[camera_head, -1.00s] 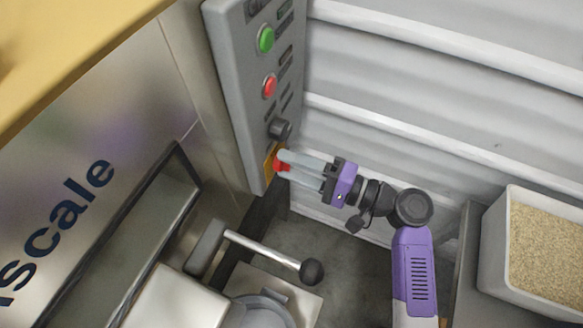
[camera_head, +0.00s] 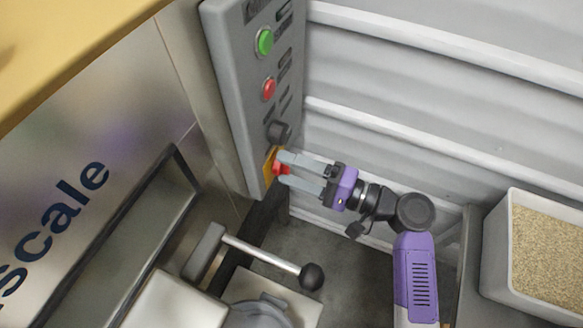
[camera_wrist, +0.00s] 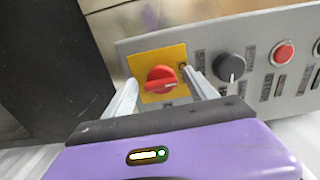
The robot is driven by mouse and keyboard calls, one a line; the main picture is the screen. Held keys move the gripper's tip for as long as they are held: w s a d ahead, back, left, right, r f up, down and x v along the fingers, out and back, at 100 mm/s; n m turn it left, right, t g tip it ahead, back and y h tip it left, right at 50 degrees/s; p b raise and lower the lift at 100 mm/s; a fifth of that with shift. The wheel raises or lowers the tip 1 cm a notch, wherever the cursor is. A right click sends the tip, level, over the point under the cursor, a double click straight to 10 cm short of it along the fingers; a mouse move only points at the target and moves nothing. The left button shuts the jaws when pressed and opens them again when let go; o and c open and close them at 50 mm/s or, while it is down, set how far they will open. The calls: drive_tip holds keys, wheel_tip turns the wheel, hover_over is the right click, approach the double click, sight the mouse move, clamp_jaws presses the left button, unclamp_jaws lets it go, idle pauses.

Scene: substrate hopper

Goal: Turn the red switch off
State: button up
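The red switch (camera_wrist: 160,79) is a rotary knob on a yellow plate (camera_wrist: 173,54) at the end of a grey control panel. In the head view the red switch (camera_head: 281,169) is at the panel's lower end, partly hidden by a finger. My gripper (camera_head: 281,168) reaches it from the right. In the wrist view my gripper (camera_wrist: 160,84) is open, with one finger on each side of the red switch. The knob's grip looks slightly tilted. I cannot tell whether a finger touches it.
The grey panel (camera_head: 233,110) also carries a black knob (camera_head: 279,131), a red button (camera_head: 268,89) and a green button (camera_head: 264,41). A lever with a black ball (camera_head: 311,276) stands below the gripper. A bin of grain (camera_head: 495,250) is at the right.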

drive_tip(key=shift+d, duration=0.1)
drive_tip(key=v, duration=0.7)
drive_tip(key=shift+s+d, duration=0.15)
drive_tip(key=shift+d, duration=0.1)
